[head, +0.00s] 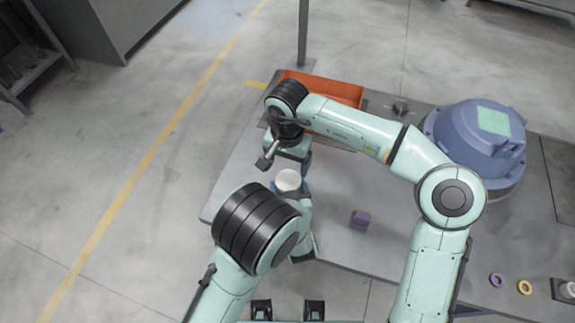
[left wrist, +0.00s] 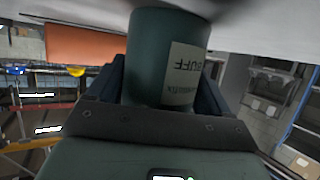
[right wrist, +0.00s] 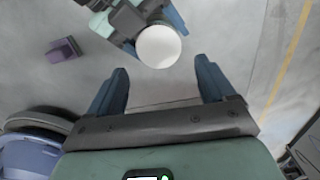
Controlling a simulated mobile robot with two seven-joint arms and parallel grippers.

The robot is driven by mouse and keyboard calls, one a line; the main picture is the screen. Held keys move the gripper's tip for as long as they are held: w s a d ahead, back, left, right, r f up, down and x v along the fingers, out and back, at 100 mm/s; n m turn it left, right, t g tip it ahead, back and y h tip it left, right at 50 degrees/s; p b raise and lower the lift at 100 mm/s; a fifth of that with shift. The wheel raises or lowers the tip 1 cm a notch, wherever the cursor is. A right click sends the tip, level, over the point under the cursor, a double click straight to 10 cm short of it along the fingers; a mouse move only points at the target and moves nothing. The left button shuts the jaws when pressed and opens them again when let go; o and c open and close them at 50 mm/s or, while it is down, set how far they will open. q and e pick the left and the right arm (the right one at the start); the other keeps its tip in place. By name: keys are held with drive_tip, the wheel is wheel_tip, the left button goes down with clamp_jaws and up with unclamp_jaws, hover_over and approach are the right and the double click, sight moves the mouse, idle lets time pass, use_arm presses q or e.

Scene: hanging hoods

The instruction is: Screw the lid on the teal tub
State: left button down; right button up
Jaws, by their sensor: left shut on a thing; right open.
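The teal tub (left wrist: 165,55) stands between the fingers of my left gripper (left wrist: 160,88), which is shut on it. A pale label with dark lettering, upside down in the left wrist view, is on its side. A round white lid (head: 288,180) shows from above at the tub's top; it also shows in the right wrist view (right wrist: 158,46). I cannot tell how tightly it sits. My right gripper (right wrist: 163,88) is open and empty, with the lid beyond its fingertips, roughly between them. In the head view, arm links partly hide both grippers and the tub.
An orange tray (head: 335,90) lies at the table's far edge. A large blue-violet domed housing (head: 470,140) stands at the right. A purple block (head: 360,219) lies on the table, with purple (head: 496,280) and yellow (head: 524,287) rings at front right. The middle of the table (head: 400,215) is mostly clear.

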sight(288, 180)
drive_tip(key=shift+r+n, duration=0.3)
drive_tip(key=shift+f, duration=4)
drive_tip(key=c, duration=0.9)
drive_tip(key=shift+m, duration=1.6)
drive_tip(key=o, duration=1.2)
